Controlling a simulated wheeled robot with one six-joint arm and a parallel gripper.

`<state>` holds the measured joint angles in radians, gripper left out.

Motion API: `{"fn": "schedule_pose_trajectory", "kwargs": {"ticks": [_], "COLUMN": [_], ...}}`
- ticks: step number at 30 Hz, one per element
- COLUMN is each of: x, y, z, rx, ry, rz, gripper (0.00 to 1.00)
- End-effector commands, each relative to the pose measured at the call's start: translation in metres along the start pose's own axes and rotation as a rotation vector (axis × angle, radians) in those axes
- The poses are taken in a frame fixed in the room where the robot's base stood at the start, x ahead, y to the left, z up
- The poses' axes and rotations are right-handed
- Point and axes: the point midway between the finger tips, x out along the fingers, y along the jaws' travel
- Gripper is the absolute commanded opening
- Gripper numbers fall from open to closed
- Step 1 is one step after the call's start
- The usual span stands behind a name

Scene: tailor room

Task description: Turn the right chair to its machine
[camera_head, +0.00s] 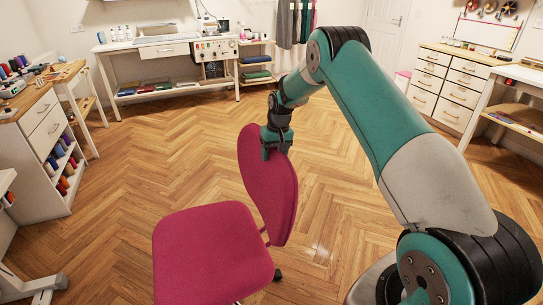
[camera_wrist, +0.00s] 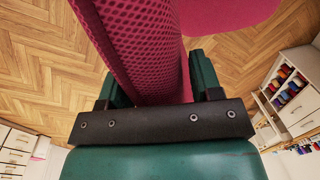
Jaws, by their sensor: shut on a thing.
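A magenta chair stands on the wooden floor in front of me. Its seat (camera_head: 212,254) is at the lower middle of the head view, and its backrest (camera_head: 270,190) rises on the seat's right side. My gripper (camera_head: 275,147) is shut on the top edge of the backrest. In the wrist view the backrest (camera_wrist: 140,45) runs between the two green fingers (camera_wrist: 155,85), and part of the seat (camera_wrist: 228,12) shows beyond it. The chair's legs are mostly hidden under the seat. No sewing machine is clearly in view.
A drawer cabinet with thread spools (camera_head: 45,150) stands at the left, and a white table leg (camera_head: 35,284) is at the lower left. A long white worktable (camera_head: 165,65) lines the back wall. Drawers (camera_head: 447,85) and another table stand at the right. The floor (camera_head: 150,150) between is clear.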

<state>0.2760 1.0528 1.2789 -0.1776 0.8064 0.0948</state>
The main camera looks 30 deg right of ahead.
Motion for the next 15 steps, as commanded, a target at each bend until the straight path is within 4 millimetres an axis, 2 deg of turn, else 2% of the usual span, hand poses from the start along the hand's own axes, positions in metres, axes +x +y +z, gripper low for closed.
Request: {"fn": "schedule_pose_trajectory", "kwargs": {"ticks": [3,4,7,15], "x": [0.0000,0.0000,0.0001,-0.0002], "y": [0.0002,0.0002,0.0001,-0.0002], "z": [-0.0007,-0.0007,-0.0005,-0.0001], "rx": [0.004,0.004,0.004,0.002], "ry": [0.003,0.003,0.003,0.001], "rz": [0.000,0.000,0.000,0.000], "gripper": [0.16,0.61,0.84,0.84]}}
